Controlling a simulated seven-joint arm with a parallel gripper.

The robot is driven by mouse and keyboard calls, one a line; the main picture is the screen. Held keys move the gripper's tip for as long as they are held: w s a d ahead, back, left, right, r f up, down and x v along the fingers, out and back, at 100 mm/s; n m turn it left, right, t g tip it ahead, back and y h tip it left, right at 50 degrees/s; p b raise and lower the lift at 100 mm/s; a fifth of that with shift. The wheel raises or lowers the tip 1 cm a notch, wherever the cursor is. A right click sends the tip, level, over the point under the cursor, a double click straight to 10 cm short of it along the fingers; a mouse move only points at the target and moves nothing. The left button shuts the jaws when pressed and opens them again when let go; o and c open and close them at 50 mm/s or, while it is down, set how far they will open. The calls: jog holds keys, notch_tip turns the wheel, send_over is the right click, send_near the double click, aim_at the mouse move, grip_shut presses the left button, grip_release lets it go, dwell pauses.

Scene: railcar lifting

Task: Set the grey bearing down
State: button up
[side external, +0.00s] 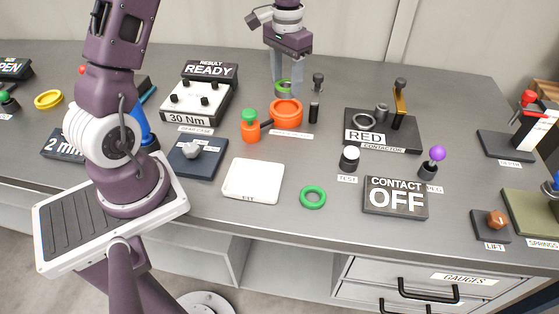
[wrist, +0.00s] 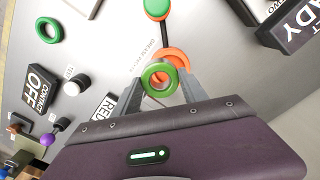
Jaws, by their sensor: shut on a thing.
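In the wrist view, my gripper (wrist: 161,78) has a finger on each side of the ring (wrist: 149,78), which shows a pale grey inner band and an open hole. The orange cup also shows behind it in the wrist view (wrist: 177,57). Whether this ring is the grey bearing I cannot tell for sure.
A plain green ring (side external: 322,199) and a white tray (side external: 253,201) are nearer the front. The bench between cup and contactor is mostly clear.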

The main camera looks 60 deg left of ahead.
jog(key=s+d+m, duration=0.7)
jog(key=s+d, duration=0.1)
jog(key=m, duration=0.9)
send_near(255, 182)
notch_tip(255, 182, down, 6)
jog(key=shift+s+r, duration=0.1)
jog(key=shift+r, duration=0.15)
jog(key=shift+f, duration=0.15)
jog(key=o, duration=0.9)
